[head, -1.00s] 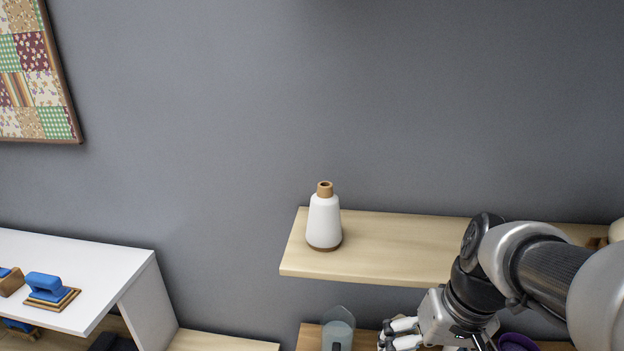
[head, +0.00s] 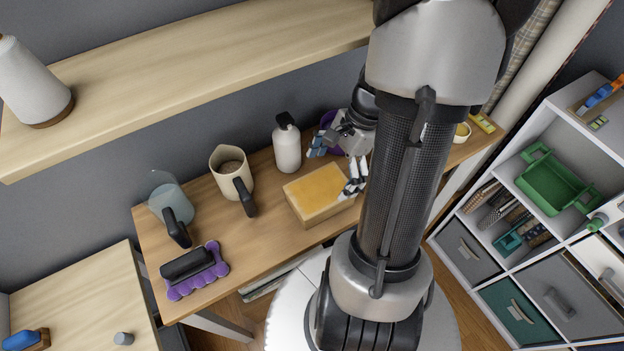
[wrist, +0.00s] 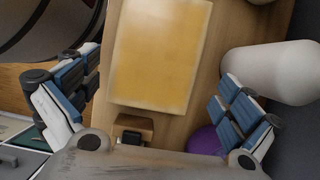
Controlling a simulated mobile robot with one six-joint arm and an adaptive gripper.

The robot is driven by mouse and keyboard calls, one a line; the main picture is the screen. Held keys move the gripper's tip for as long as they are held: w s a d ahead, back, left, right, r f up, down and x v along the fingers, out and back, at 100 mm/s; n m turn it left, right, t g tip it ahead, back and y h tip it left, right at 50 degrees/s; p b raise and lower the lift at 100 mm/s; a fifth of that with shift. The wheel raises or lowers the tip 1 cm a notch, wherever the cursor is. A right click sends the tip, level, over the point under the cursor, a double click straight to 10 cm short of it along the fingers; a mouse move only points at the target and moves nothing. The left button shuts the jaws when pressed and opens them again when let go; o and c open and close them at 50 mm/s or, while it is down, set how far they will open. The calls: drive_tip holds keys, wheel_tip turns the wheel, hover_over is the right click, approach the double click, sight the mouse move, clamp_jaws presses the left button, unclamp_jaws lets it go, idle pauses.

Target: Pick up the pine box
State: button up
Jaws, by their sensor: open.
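The pine box (head: 318,196) is a low, pale wooden block shape with a yellow-orange top. It lies on the wooden desk in the head view, between the beige mug and my arm. My gripper (head: 335,167) is open and empty over the box's right end. In the wrist view the box (wrist: 160,55) fills the upper middle, and my gripper's blue-padded fingers (wrist: 160,92) stand wide apart on either side of its near end. Neither finger clearly touches it. My arm hides part of the desk beyond.
A white bottle (head: 287,148) stands close behind the box. A beige mug (head: 230,172), a clear pitcher (head: 170,200) and a purple-based brush (head: 193,270) are to the left. A shelf (head: 200,60) overhangs behind. A cubby unit (head: 540,200) stands at right.

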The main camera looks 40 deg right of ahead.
sight(324, 187)
drive_tip(key=shift+a+f, duration=0.45)
drive_tip(key=shift+s+a+f+b, duration=0.1)
drive_tip(key=shift+s+f+b, duration=0.1)
drive_tip(key=shift+f+b, duration=0.15)
drive_tip(key=b+x, duration=0.2)
drive_tip(key=x, duration=0.3)
drive_tip(key=shift+w+a+f+b, duration=0.15)
drive_tip(key=shift+b, duration=0.2)
drive_tip(key=c, duration=1.3)
drive_tip(key=shift+r, duration=0.25)
